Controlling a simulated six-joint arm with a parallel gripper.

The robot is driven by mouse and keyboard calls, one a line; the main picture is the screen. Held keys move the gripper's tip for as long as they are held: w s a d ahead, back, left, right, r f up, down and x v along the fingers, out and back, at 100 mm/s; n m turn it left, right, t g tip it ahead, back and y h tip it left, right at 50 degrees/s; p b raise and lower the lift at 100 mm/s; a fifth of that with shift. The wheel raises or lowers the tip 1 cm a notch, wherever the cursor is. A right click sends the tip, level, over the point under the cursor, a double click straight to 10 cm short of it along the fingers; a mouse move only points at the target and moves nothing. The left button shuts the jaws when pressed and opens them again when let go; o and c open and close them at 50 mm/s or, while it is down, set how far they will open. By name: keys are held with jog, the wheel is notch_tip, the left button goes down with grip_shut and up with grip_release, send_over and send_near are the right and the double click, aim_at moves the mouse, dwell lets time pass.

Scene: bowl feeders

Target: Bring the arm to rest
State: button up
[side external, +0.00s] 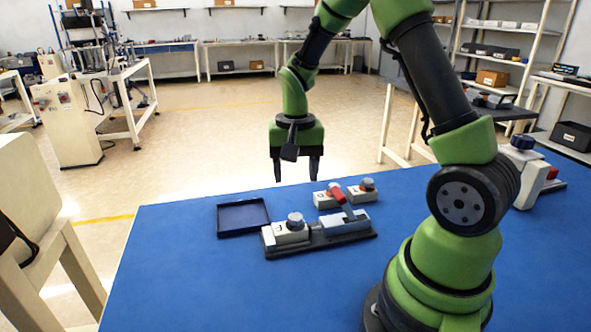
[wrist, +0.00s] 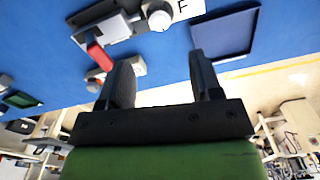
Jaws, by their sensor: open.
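My green arm stands on the blue table at the right of the side view. My gripper (side external: 296,180) hangs fingers down above the far part of the table, apart from everything there. Its two black fingers are spread with nothing between them. In the wrist view my gripper (wrist: 155,75) also shows open and empty.
A dark base plate (side external: 330,241) carries a white block with a knob (side external: 291,232) and a grey unit with a red handle (side external: 341,198). An empty dark blue tray (side external: 243,217) lies left. The blue table (side external: 180,280) is clear at front left.

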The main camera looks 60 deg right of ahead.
jog(key=s+a+r+n+t, duration=0.4)
jog(key=a+r, duration=0.3)
jog(key=r, duration=0.5)
jog(key=s+a+r+n+t+y, duration=0.2)
jog(key=s+a, duration=0.4)
jog(key=s, duration=0.3)
notch_tip(320, 180, up, 2)
jog(key=shift+s+r+n+t, duration=0.1)
jog(key=shift+s+n+t, duration=0.1)
jog(key=shift+n+t, duration=0.3)
